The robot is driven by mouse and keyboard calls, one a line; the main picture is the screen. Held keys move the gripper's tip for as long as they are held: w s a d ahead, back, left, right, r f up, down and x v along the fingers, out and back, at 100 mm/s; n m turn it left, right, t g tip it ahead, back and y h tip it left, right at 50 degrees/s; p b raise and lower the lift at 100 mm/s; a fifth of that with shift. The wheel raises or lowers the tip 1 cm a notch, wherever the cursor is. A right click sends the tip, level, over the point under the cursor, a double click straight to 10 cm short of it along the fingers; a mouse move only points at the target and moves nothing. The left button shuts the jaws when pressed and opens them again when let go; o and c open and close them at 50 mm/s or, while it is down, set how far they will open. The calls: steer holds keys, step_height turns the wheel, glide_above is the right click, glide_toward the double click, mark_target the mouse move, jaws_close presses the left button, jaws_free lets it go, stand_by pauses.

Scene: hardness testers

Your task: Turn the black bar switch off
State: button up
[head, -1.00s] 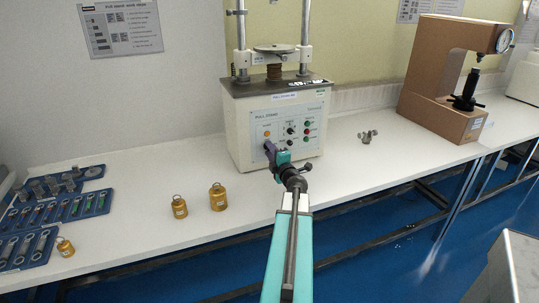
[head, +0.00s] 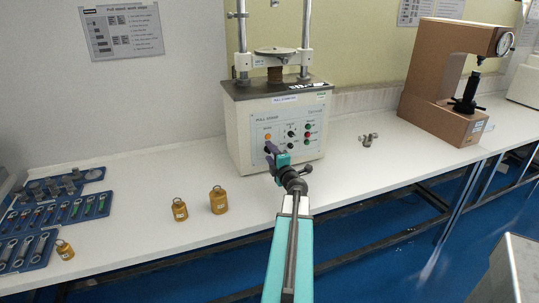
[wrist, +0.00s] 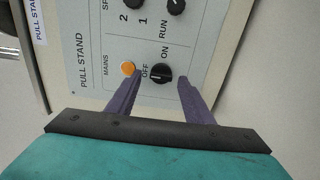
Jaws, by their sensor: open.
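The black bar switch (wrist: 160,73) is a round black knob on the pull stand's front panel, between the OFF and ON labels in the wrist view. Which label its bar points to is hard to tell. My gripper (wrist: 160,80) is open, with one purple finger on each side of the switch in the picture. Whether the fingers touch it cannot be told. In the head view my gripper (head: 272,149) is at the lower left of the panel and hides the switch. The pull stand (head: 240,125) stands upright on the white bench.
An orange MAINS lamp (wrist: 128,68) sits close by the left finger. Other black knobs (wrist: 176,6) and green and red buttons share the panel. Brass weights (head: 218,201) stand to the left on the bench (head: 345,185). A brown tester (head: 425,105) stands to the right.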

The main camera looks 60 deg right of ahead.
steer(key=shift+s, duration=0.1)
steer(key=p+v, duration=0.1)
steer(key=v, duration=0.7)
steer(key=shift+s+a, duration=0.25)
steer(key=shift+s, duration=0.05)
steer(key=p, duration=0.3)
steer(key=shift+s+a+r, duration=0.1)
steer(key=shift+s+a, duration=0.25)
steer(key=shift+s, duration=0.05)
steer(key=p+v, duration=0.3)
steer(key=p, duration=0.5)
steer(key=shift+s+a, duration=0.2)
steer(key=shift+s, duration=0.1)
stand_by(0.6)
